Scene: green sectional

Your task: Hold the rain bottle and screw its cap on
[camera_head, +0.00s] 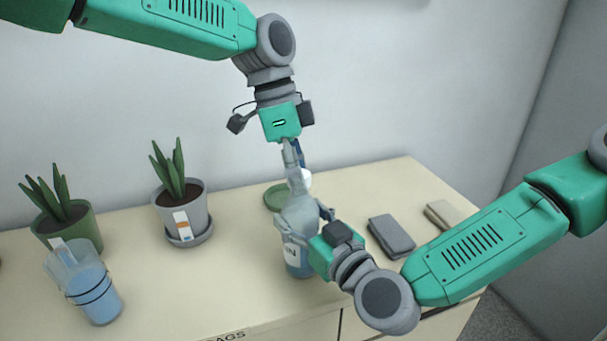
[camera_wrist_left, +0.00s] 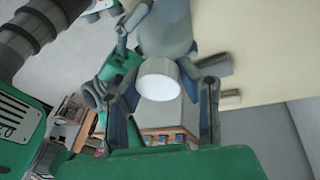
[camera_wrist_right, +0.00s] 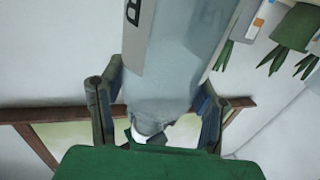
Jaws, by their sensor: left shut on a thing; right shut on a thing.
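The rain bottle (camera_head: 291,226) is pale and translucent with blue liquid low down and a white label. It stands upright near the front of the counter. My right gripper (camera_head: 310,220) is shut around its upper body; the right wrist view shows the bottle (camera_wrist_right: 175,65) between both fingers. The white cap (camera_head: 306,179) is at the bottle's top, partly hidden by fingers. My left gripper (camera_head: 296,168) points down from above and is shut on the cap, which shows between its fingers in the left wrist view (camera_wrist_left: 158,79). I cannot tell whether cap and neck touch.
A glass with blue liquid (camera_head: 98,298) and two potted plants (camera_head: 66,230) (camera_head: 182,208) stand left. A green dish (camera_head: 273,197) is behind the bottle. A dark grey block (camera_head: 391,236) and a beige one (camera_head: 440,213) lie right. Counter between the grey pot and bottle is clear.

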